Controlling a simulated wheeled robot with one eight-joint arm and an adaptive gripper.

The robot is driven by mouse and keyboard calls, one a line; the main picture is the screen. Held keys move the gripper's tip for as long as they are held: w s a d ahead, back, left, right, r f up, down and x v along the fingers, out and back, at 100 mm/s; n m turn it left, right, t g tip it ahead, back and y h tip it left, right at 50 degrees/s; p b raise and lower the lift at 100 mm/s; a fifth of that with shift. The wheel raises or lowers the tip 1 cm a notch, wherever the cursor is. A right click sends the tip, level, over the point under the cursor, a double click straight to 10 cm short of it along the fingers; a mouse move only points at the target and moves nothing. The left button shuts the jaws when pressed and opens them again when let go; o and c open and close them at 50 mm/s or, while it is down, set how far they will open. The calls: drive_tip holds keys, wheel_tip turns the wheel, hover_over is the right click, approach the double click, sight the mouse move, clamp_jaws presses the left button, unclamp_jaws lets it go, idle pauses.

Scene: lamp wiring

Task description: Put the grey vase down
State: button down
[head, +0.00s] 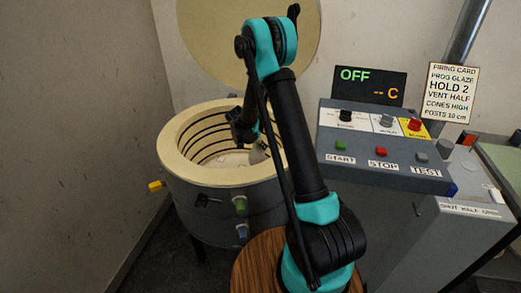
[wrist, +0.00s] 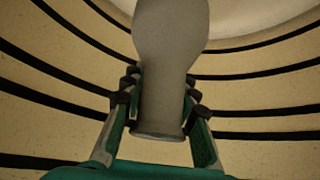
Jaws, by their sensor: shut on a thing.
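The grey vase (wrist: 170,40) fills the middle of the wrist view, its upper part cut off by the top edge. My gripper (wrist: 163,88) is shut on its narrower part, with a finger on each side. In the head view the vase (head: 257,153) shows small and partly hidden behind my arm, inside the open round kiln (head: 175,150). A pale floor or shelf (wrist: 245,15) shows behind it. I cannot tell whether the vase touches that surface.
The kiln's ribbed wall surrounds my gripper closely. Its round lid (head: 215,45) stands raised behind. A control box (head: 385,150) with buttons and a display (head: 370,86) reading OFF is at the right. A yellow plug (head: 156,186) sticks out at the kiln's left.

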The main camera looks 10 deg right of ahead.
drive_tip(key=shift+f, duration=1.25)
drive_tip(key=c, duration=1.2)
unclamp_jaws()
drive_tip(key=v, duration=1.2)
